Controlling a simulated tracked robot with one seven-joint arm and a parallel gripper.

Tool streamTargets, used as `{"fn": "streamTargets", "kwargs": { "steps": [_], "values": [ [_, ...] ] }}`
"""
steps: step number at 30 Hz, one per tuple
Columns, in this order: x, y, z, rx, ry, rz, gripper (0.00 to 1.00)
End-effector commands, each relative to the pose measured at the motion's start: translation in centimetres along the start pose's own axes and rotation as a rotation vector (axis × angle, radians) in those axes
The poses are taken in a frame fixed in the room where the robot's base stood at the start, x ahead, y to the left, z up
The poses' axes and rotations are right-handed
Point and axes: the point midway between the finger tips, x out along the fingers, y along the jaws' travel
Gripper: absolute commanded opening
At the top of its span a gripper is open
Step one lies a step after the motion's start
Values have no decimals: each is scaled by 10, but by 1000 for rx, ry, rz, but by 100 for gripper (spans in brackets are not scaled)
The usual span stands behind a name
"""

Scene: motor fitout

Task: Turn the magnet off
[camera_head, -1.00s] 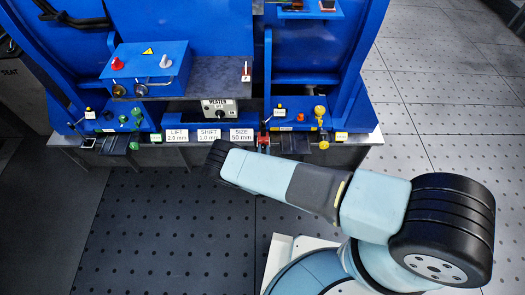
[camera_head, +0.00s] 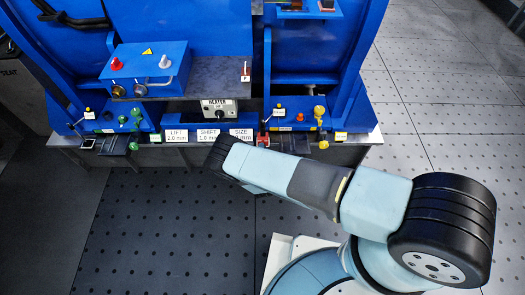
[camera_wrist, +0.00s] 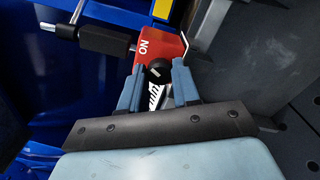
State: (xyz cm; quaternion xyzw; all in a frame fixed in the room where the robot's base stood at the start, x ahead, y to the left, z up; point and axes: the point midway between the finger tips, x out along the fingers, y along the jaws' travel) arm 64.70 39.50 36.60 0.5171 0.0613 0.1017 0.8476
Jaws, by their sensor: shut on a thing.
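The magnet (camera_wrist: 160,50) is a red block marked ON in the wrist view, with a black round knob (camera_wrist: 158,69) on its face. My gripper (camera_wrist: 160,74) has its two blue fingers on either side of the knob and is shut on it. In the head view the red magnet (camera_head: 263,139) shows small at the front edge of the blue fixture, just past my arm. My gripper's fingers are hidden there behind my own arm.
A black-gripped rod (camera_wrist: 100,41) lies close to the magnet's left in the wrist view. A grey metal wall (camera_wrist: 262,50) stands close on the right. In the head view, label cards (camera_head: 208,136) and a heater box (camera_head: 219,109) sit left of the magnet.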

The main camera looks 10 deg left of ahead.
Motion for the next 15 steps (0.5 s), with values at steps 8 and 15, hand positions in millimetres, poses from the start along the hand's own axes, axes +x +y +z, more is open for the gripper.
{"fn": "streamTargets", "kwargs": {
  "steps": [8,15],
  "values": [
    [-1,-3,2,116,-2,-7,1],
    [-1,-4,2,153,-2,-8,1]
  ]
}}
